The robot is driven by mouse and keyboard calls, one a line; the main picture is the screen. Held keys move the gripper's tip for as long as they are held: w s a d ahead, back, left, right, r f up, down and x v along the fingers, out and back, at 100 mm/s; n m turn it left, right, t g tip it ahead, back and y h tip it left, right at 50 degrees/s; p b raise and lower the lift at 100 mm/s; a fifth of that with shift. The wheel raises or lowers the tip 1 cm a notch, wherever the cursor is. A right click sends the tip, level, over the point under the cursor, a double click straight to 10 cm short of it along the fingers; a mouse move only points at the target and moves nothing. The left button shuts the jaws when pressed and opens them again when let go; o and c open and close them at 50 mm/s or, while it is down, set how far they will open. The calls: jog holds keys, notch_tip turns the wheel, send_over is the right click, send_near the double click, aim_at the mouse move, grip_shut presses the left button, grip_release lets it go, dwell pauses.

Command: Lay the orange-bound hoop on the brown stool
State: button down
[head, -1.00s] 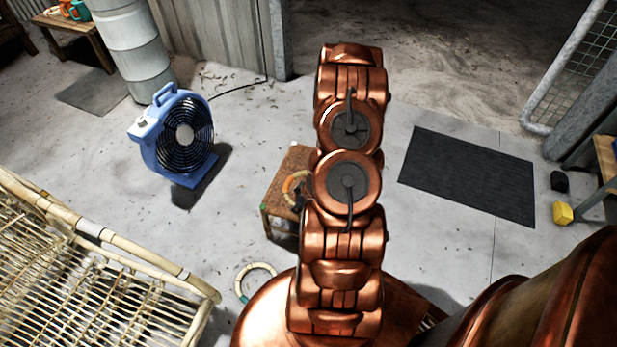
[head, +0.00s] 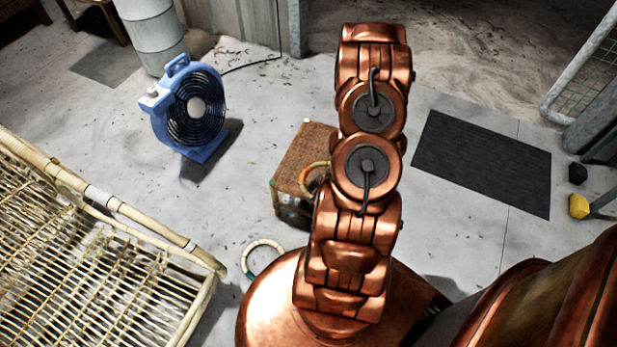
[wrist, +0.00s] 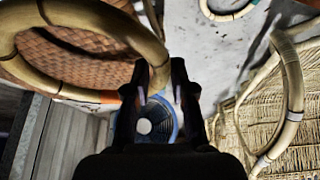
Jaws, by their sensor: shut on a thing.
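The hoop is a pale rattan ring (wrist: 98,14) with orange binding along its lower edge in the wrist view. My gripper (wrist: 155,88) is shut on the ring's right side. The brown stool (wrist: 75,62) has a woven top, seen through and behind the ring; the gap between them is hard to judge. In the head view the stool (head: 305,146) stands on the floor left of my arm. Part of the hoop (head: 305,174) shows over the stool's near right side; my arm hides the rest and the gripper.
Another pale hoop (head: 263,243), with a green binding, lies on the floor in front of the stool. A rattan frame (head: 110,270) fills the lower left. A blue fan (head: 190,110) stands behind left.

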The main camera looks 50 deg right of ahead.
aim_at(308, 167)
jog(key=shift+w+d+f+b, duration=0.25)
jog(key=shift+w+b, duration=0.15)
jog(key=shift+b, duration=0.9)
jog(key=shift+w+d+f+b, duration=0.15)
jog(key=shift+w+b, duration=0.25)
jog(key=shift+b, duration=0.9)
jog(key=w+b, duration=0.1)
jog(key=b, duration=0.1)
jog(key=w+d+b, duration=0.1)
jog(key=b, duration=0.1)
jog(key=shift+w+d, duration=0.15)
jog(key=shift+d, duration=0.15)
jog(key=shift+w+d+f+b, duration=0.1)
jog(key=shift+w+d+b, duration=0.1)
jog(key=shift+w+d, duration=0.75)
jog(key=shift+w+d+b, duration=0.15)
jog(key=shift+w+d, duration=0.45)
jog(key=shift+w, duration=0.6)
jog(key=shift+w+d+f+b, duration=0.1)
jog(key=shift+w+d+b, duration=0.1)
jog(key=shift+w+d, duration=0.75)
jog(key=f+b, duration=0.1)
jog(key=f, duration=0.2)
jog(key=shift+w+a+f+b, duration=0.1)
jog(key=shift+a+f+b, duration=0.15)
jog(key=shift+b, duration=0.1)
jog(key=shift+r, duration=0.1)
jog(key=c, duration=1)
grip_release()
